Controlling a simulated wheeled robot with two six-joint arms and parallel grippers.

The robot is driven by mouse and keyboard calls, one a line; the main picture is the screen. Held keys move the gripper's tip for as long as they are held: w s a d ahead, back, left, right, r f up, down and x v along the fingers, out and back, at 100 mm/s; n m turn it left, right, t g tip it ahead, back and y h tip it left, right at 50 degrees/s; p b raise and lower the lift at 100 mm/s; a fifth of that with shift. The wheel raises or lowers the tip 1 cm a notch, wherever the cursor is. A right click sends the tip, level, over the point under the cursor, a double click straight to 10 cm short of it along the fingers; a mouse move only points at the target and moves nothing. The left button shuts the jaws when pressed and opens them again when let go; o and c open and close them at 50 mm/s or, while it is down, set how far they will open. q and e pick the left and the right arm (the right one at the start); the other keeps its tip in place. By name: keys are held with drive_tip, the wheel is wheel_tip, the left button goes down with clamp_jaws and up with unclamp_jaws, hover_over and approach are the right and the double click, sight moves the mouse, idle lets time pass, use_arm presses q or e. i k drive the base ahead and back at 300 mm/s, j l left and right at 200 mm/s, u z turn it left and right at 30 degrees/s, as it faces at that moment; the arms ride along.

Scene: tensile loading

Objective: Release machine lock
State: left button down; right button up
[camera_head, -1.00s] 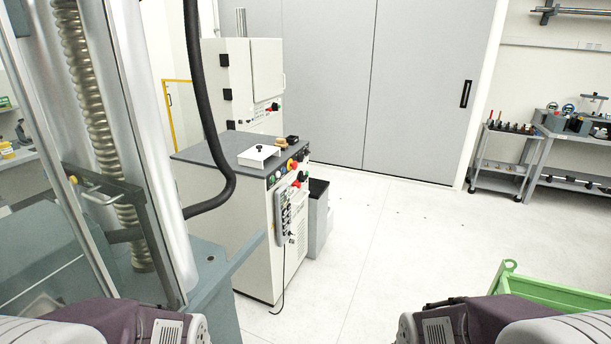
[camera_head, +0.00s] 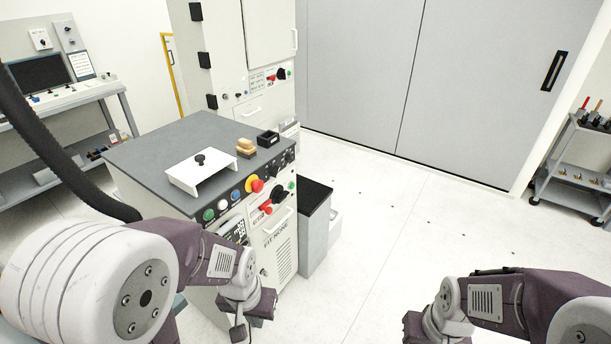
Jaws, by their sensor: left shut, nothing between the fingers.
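The control cabinet (camera_head: 190,135) stands left of centre, with a dark grey top and a light front. On its sloped front edge is a red mushroom button on a yellow collar (camera_head: 254,184), with green, blue and black controls beside it. Lower on the front is a red rotary handle (camera_head: 268,207). I cannot tell which part is the machine lock. My left gripper (camera_head: 238,333) is at the bottom, in front of the cabinet and below its controls; it is shut and empty. My right wrist shows at the bottom right, but its fingers are out of view.
A taller cabinet (camera_head: 270,40) with another red switch stands behind. A grey bin (camera_head: 315,225) stands at the right side. The floor (camera_head: 390,230) to the right is clear.

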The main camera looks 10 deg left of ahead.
sight(269, 210)
drive_tip(key=i+j, duration=0.1)
drive_tip(key=i, duration=1.4)
drive_tip(key=i+j, duration=0.2)
drive_tip(key=j, duration=0.2)
